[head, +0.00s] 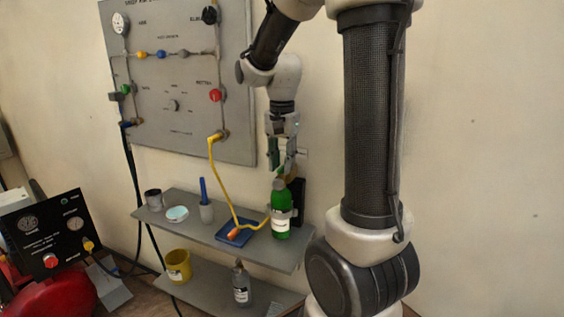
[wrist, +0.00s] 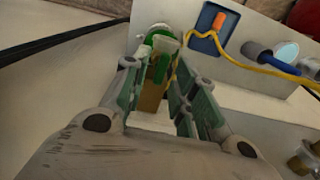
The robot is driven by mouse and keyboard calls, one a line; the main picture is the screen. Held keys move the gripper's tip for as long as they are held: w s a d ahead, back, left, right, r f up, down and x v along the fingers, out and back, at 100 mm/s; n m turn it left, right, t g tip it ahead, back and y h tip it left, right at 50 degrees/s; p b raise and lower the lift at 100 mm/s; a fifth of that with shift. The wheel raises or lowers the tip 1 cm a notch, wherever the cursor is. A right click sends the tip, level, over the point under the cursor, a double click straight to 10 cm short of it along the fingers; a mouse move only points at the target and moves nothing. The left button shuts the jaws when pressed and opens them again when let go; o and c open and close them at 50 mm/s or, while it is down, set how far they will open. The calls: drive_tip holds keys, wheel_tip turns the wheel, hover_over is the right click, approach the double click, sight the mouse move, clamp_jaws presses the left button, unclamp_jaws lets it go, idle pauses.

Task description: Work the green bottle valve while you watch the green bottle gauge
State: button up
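The green bottle (head: 281,222) stands upright at the right end of the upper shelf, with a white label, against a black holder. My gripper (head: 281,165) is just above its top, pointing down. In the wrist view my gripper (wrist: 158,100) has its fingers apart. A green valve handle (wrist: 163,41) and a brass-coloured part (wrist: 152,97) show between and beyond the fingers. I cannot tell whether a finger touches the handle. I cannot make out the bottle's gauge in either view.
The upper shelf (head: 170,222) also carries a blue tray (head: 246,236) with an orange-tipped yellow hose (head: 216,173), a blue-handled tool in a cup, and a dark cup (head: 154,200). A grey wall panel (head: 180,95) with gauges and knobs is behind. A yellow bucket (head: 178,265) stands below.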

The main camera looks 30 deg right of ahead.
wheel_tip(320, 180, up, 12)
idle(0.7)
idle(0.8)
hover_over(281, 167)
wheel_tip(281, 167, down, 4)
drive_tip(key=shift+s+f, duration=0.1)
drive_tip(key=shift+f, duration=0.15)
wheel_tip(281, 167, down, 8)
drive_tip(key=shift+r, duration=0.2)
drive_tip(key=shift+c, duration=0.4)
clamp_jaws()
